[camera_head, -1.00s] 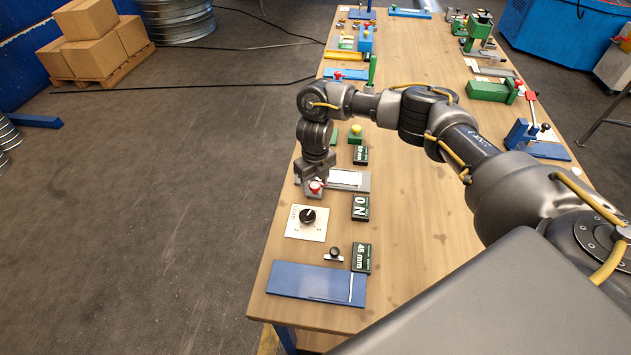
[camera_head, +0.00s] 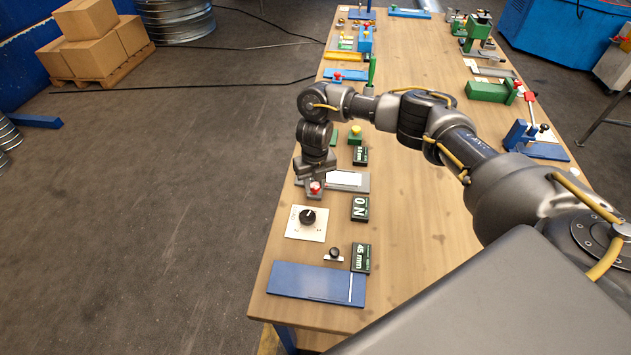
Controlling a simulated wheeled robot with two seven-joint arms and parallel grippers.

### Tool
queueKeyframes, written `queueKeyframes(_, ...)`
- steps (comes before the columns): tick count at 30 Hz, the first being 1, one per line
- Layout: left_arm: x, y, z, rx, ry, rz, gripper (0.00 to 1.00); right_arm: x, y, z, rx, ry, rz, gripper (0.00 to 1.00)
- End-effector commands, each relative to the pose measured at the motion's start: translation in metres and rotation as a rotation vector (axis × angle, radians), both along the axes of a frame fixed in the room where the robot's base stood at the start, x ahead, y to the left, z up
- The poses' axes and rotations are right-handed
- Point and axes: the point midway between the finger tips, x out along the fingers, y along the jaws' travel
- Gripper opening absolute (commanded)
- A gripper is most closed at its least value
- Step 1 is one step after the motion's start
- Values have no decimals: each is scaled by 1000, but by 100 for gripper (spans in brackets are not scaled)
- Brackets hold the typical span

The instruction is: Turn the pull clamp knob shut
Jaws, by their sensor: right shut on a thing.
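A small red knob (camera_head: 315,188) sits at the left front end of a grey plate with a white strip (camera_head: 346,179), near the table's left edge. I take it to be the pull clamp knob. My right gripper (camera_head: 314,186) points down over the knob and is shut on it. The fingers and wrist hide part of the knob and the plate's left end. I cannot tell from this view how far the knob is turned. My left gripper is not in view.
In front of the knob are a white dial plate with a black knob (camera_head: 307,217), an "ON" sign (camera_head: 360,208), a "45 mm" sign (camera_head: 361,257) and a blue plate (camera_head: 316,283). A green button box (camera_head: 355,135) stands behind. The table's middle (camera_head: 420,240) is clear.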

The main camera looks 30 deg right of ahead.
Motion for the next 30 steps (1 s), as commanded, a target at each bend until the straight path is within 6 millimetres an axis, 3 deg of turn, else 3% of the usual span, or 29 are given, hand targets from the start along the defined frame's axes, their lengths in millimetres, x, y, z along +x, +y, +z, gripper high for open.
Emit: queueKeyframes(30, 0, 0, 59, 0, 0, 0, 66, 1, -2, 5, -2, -2, -962, 9)
